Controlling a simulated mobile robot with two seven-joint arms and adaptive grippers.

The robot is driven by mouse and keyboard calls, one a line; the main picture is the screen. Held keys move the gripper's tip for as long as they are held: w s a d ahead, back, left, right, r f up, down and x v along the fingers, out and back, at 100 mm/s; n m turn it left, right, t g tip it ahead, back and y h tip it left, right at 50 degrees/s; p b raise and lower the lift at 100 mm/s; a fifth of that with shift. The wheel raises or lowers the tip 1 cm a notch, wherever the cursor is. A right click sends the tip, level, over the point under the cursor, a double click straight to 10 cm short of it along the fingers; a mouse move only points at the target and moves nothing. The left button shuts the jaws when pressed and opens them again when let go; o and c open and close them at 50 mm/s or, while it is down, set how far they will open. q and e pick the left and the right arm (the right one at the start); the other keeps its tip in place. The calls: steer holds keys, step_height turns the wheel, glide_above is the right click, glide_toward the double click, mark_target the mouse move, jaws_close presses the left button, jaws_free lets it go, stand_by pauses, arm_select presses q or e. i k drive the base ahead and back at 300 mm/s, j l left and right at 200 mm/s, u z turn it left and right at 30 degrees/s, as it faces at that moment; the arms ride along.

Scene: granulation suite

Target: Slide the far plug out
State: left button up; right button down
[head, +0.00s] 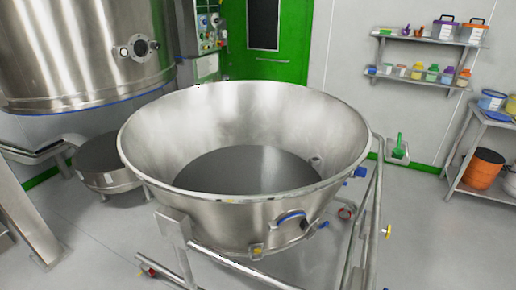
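A wide steel bowl (247,215) stands on a tubular steel frame (235,262) in the middle of the head view. A small blue fitting (360,172) sticks out past the bowl's right side, by the frame's far right part. A blue-edged fitting (291,215) sits on the bowl's near outer wall, with another small blue piece (323,225) to its right. A small round fitting (316,161) shows on the inner right wall. I cannot tell which of these is the far plug. Neither of my grippers is in view.
A large steel vessel (75,50) hangs at the upper left above a smaller steel bowl (104,160). A yellow knob (387,231) sits on the frame's right side. Wall shelves (415,80) and a side table (490,190) stand at right. The floor at lower right is clear.

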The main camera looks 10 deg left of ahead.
mark_target(361, 172)
steer(key=i+l+z, duration=0.15)
steer(key=l, duration=1.3)
steer(key=l+u, duration=0.1)
steer(key=u, duration=0.3)
steer(key=l+u, duration=0.1)
steer(key=u, duration=0.3)
steer(key=k+u, duration=0.1)
steer(key=u, duration=0.35)
steer(key=l+u, duration=0.1)
steer(key=u, duration=0.3)
steer(key=k+u, duration=0.1)
steer(key=u, duration=0.3)
steer(key=k+l+u, duration=0.1)
steer(key=u, duration=0.3)
steer(key=k+l+u, duration=0.1)
steer(key=u, duration=0.35)
steer(key=k+l+u, duration=0.1)
steer(key=u, duration=0.3)
steer(key=k+l+z, duration=0.1)
steer(key=k+z, duration=0.15)
steer(key=z, duration=0.25)
steer(key=k+l+z, duration=0.2)
steer(key=z, duration=0.3)
steer(key=l+z, duration=0.2)
steer(key=z, duration=1.25)
steer(key=k+l, duration=0.05)
